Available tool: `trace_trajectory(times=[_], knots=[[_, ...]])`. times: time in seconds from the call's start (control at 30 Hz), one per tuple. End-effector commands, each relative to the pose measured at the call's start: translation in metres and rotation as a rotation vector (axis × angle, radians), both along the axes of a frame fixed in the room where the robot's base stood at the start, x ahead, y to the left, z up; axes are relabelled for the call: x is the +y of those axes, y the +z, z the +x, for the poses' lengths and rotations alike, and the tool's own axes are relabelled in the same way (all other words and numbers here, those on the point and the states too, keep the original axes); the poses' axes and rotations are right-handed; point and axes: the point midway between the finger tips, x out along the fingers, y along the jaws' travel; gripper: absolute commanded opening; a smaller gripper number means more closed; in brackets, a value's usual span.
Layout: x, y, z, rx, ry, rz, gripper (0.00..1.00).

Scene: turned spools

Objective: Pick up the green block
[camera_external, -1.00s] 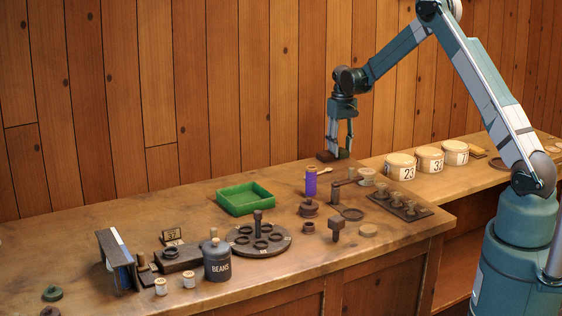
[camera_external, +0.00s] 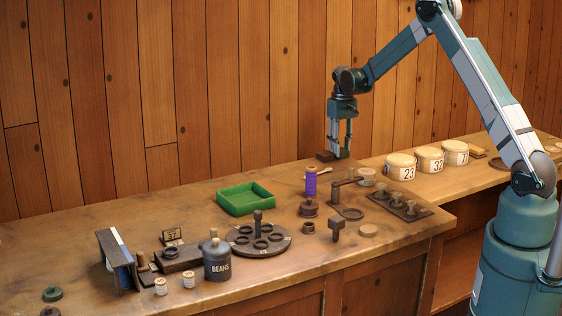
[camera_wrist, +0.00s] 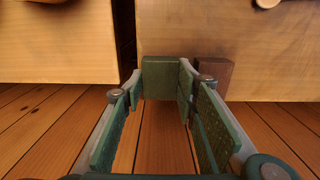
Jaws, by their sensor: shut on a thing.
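The green block (camera_wrist: 163,78) shows in the wrist view between the fingertips of my gripper (camera_wrist: 160,76). The fingers are shut on it from both sides. In the external view my gripper (camera_external: 338,150) points down at the back edge of the bench, near the wall. The green block (camera_external: 344,154) is small there and partly hidden by the fingers. A dark brown block (camera_wrist: 213,77) is close beside the green block, just outside the right finger in the wrist view. It also shows in the external view (camera_external: 325,156). Whether the green block touches the bench is unclear.
Numbered round tins (camera_external: 429,159) are to the right. The plank wall (camera_external: 240,90) is close behind my gripper. A dark gap (camera_wrist: 124,38) crosses the wrist view.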

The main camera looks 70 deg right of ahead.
Motion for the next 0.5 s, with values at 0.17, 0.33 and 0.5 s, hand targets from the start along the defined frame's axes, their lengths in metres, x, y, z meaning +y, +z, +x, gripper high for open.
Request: trace_trajectory(times=[0.17, 0.33, 0.5], knots=[[0.0, 0.006, 0.0, 0.0, 0.0, 0.0, 0.2], [0.0, 0.023, 0.0, 0.0, 0.0, 0.0, 0.2], [0.0, 0.048, 0.0, 0.0, 0.0, 0.0, 0.2]])
